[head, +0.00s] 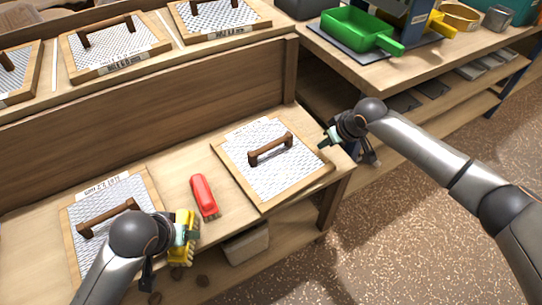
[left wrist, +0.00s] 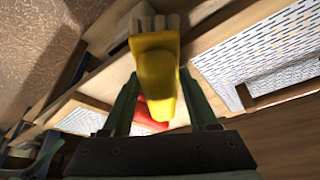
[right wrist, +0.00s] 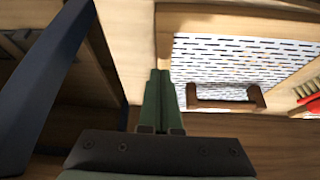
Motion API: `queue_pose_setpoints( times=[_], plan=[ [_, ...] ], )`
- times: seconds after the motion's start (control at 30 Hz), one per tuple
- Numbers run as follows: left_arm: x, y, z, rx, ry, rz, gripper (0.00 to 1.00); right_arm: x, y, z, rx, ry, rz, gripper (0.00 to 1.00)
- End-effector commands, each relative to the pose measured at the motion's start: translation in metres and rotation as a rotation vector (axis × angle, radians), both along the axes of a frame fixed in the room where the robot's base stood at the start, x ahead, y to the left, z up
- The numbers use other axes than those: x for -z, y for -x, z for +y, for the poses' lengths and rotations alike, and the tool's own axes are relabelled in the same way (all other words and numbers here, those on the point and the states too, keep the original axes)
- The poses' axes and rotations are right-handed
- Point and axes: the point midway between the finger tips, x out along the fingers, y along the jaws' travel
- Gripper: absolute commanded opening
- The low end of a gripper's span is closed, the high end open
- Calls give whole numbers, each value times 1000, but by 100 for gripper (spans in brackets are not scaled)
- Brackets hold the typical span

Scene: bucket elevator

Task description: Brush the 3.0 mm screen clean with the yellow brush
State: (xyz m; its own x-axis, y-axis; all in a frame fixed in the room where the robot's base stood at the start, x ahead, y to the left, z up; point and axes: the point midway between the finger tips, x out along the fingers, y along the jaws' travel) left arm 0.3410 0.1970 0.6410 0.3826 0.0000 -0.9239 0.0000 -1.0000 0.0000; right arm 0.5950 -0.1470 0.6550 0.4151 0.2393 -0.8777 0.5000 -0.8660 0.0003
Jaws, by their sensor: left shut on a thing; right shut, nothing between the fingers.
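My left gripper (head: 180,238) is shut on the yellow brush (head: 184,232) and holds it beside the right edge of the front left screen (head: 118,192). The yellow brush (left wrist: 157,72) fills the middle of the left wrist view, its pale bristles at the top. The front right screen (head: 255,180) lies on the bench, a perforated sheet in a wooden frame with a brown handle. My right gripper (head: 328,140) is shut and empty near this screen's right edge; its closed fingers (right wrist: 160,95) show in the right wrist view. I cannot read the size labels surely.
A red brush (head: 203,196) lies between the two front screens. More screens (head: 115,48) lie on the raised shelf behind. A green tray (head: 355,32) and yellow scoop (head: 440,25) stand on the right table. A pale bin (head: 246,243) sits below the bench.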

Motion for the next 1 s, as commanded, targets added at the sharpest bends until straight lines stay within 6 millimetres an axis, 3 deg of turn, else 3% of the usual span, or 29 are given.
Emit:
queue_pose_setpoints(
  times=[0.73, 0.77, 0.87, 0.9, 1.0],
  plan=[
    [9, 1, 0, 0, 0, 4, 16, 16, 0, 0, 0, -1, 0, 0],
    [9, 1, 0, 0, 0, 4, 8, 17, 0, 0, 0, -1, 0, 0],
    [11, 1, 0, 0, -1, 6, 8, 19, 0, 0, 0, -1, 0, 0],
    [11, 1, 0, 0, -1, 7, 0, 20, 0, 0, 0, -1, 0, 0],
    [13, 2, 0, 0, -1, 9, 0, 22, 0, 0, 0, -1, 0, 0]
  ],
)
